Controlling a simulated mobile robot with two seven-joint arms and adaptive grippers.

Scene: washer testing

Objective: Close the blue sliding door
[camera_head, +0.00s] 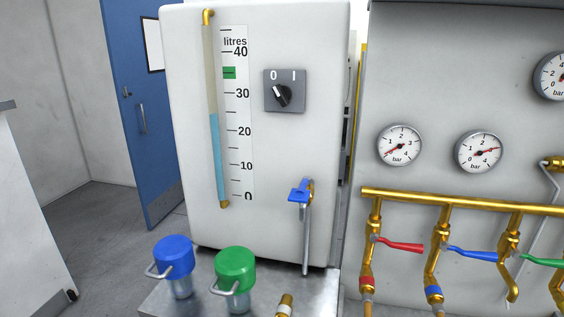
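A blue door (150,120) stands at the back left, behind the white tank unit. It has a metal handle, a small lock plate, a grey kick plate at its foot and a white notice that is partly cut off by the tank. A floor opening or room with grey walls shows to the left of the door. The tank hides the door's right part, so I cannot tell how far it is open. Neither of my grippers is in view.
The white tank (320,150) with a level gauge and switch stands in the middle. Blue (173,252) and green (236,265) capped containers stand on a metal ledge in front. Brass pipes (460,203) and gauges fill the right. Grey floor (100,225) is clear at left, beside a white panel (30,220).

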